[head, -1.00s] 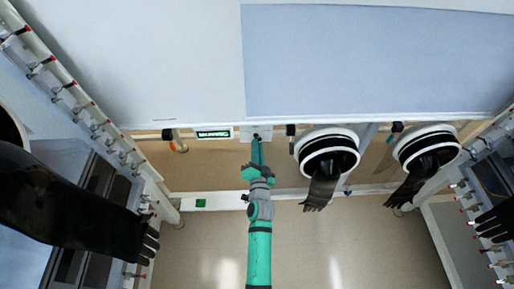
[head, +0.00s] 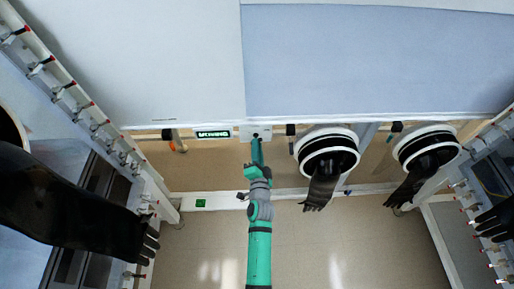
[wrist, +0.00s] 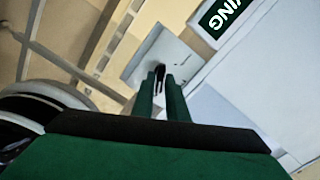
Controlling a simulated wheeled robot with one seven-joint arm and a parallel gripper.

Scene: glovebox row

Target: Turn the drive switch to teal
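The drive switch (wrist: 160,71) is a small dark lever on a pale square plate (wrist: 153,50) in the wrist view. In the head view the plate (head: 246,133) sits on the front edge below the white and blue panels. My gripper (wrist: 161,78) is at the plate, with its two green fingers close together on either side of the lever. They appear shut on it. In the head view my gripper (head: 256,139) points up at the plate and hides part of the switch. I cannot make out any teal mark around the switch.
A lit green sign (head: 213,134) ending in "ING" is left of the plate and also shows in the wrist view (wrist: 224,15). Right of my arm are two round glove ports (head: 327,136) (head: 440,133) with hanging black gloves.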

